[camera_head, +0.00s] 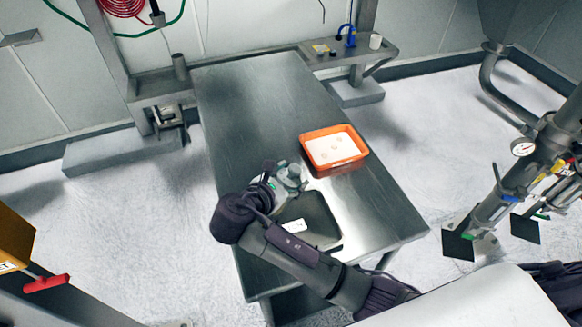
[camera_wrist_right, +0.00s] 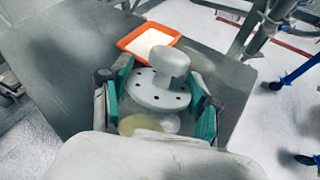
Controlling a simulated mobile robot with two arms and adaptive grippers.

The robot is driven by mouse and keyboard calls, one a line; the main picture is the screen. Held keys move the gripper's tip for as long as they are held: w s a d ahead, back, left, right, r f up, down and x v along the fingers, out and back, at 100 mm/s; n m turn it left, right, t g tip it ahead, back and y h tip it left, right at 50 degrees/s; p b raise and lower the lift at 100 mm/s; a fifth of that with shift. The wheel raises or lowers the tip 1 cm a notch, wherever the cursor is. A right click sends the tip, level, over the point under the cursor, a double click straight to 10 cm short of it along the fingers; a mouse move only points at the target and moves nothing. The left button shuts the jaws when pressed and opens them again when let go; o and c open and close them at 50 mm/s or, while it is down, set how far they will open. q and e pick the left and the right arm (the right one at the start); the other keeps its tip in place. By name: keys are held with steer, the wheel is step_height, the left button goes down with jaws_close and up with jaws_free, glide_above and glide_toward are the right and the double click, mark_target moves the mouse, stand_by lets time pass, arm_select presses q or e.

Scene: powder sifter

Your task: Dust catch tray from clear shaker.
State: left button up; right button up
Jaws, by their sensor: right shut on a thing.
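My right gripper (camera_head: 283,180) is shut on the shaker (camera_head: 292,172), above the steel table. In the right wrist view the shaker (camera_wrist_right: 160,88) has a pale round top with dark holes and a rounded knob, between the teal pads of my right gripper (camera_wrist_right: 163,105). Its lower body is mostly hidden; a yellowish round patch shows below it. A dark grey shallow tray (camera_head: 322,212) lies on the table beside the gripper, partly covered by my arm, with a white label-like patch in it. I cannot tell whether it or the orange tray is the catch tray. My left gripper is not in view.
An orange tray (camera_head: 360,158) with a white inside and a few small pale marks stands on the steel table (camera_head: 245,100), beyond the shaker; it also shows in the right wrist view (camera_wrist_right: 128,42). The far table half is clear. Steel pipework with a gauge (camera_head: 523,147) stands at right.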

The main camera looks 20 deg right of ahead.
step_height(320, 180, down, 6)
steer(key=m+y, duration=0.1)
steer(key=y, duration=0.2)
steer(key=m+g+y, duration=0.1)
steer(key=y, duration=0.2)
steer(key=m+y, duration=0.1)
steer(key=y, duration=0.1)
steer(key=shift+s+d+f+m+g+y, duration=0.1)
steer(key=shift+f+m+g+y, duration=0.1)
steer(key=shift+m+g+y, duration=0.15)
step_height(320, 180, down, 6)
steer(key=m+y+b, duration=0.2)
steer(key=y+b, duration=0.2)
steer(key=y, duration=0.4)
steer(key=shift+m+b, duration=0.3)
steer(key=shift+m, duration=0.05)
steer(key=shift+a+y, duration=0.25)
steer(key=shift+a, duration=0.7)
